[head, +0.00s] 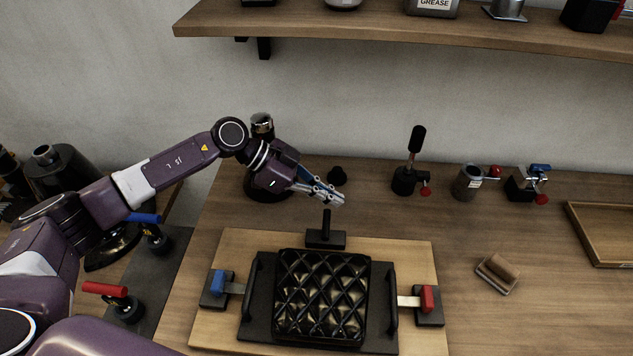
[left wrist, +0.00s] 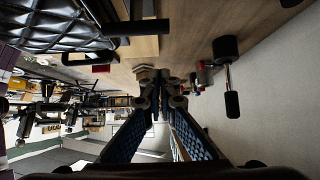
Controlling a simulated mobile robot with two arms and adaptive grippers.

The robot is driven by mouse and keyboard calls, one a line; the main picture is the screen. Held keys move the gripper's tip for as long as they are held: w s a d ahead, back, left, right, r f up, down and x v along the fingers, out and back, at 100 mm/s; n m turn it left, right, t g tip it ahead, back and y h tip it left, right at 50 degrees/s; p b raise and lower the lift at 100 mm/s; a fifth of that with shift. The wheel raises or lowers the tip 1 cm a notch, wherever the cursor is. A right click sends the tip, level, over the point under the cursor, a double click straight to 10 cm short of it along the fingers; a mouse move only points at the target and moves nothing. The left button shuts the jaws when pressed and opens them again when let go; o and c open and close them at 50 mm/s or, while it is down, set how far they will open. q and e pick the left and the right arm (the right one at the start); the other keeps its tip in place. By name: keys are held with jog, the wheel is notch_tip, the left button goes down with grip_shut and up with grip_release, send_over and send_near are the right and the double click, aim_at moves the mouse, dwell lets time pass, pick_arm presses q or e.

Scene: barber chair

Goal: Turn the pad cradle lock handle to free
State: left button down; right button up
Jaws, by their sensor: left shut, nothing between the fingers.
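A black quilted pad (head: 322,297) lies in a dark cradle (head: 257,333) on a light wooden board. A black upright handle (head: 326,221) on a dark block stands at the cradle's back edge. A blue-handled latch (head: 217,283) is on the left and a red-handled latch (head: 428,299) on the right. My left gripper (head: 337,199) is shut and empty, just behind and above the upright handle, apparently apart from it. In the left wrist view the shut fingertips (left wrist: 160,88) hold nothing; the pad (left wrist: 60,22) and the black handle (left wrist: 135,27) show at upper left. My right gripper is out of view.
A black lever (head: 416,145) on a round base, a metal canister (head: 467,183) and a small clamp (head: 526,185) stand at the back right. A wooden block (head: 497,272) and tray (head: 600,232) are at right. A shelf (head: 400,32) overhangs the wall.

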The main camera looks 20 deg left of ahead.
aim_at(327, 213)
pick_arm(q)
jog(key=f+p, duration=0.1)
jog(key=f, duration=0.1)
jog(key=a+f, duration=0.1)
jog(key=f, duration=0.1)
jog(key=shift+s+p, duration=0.1)
jog(key=shift+p, duration=0.25)
jog(key=shift+f, duration=0.1)
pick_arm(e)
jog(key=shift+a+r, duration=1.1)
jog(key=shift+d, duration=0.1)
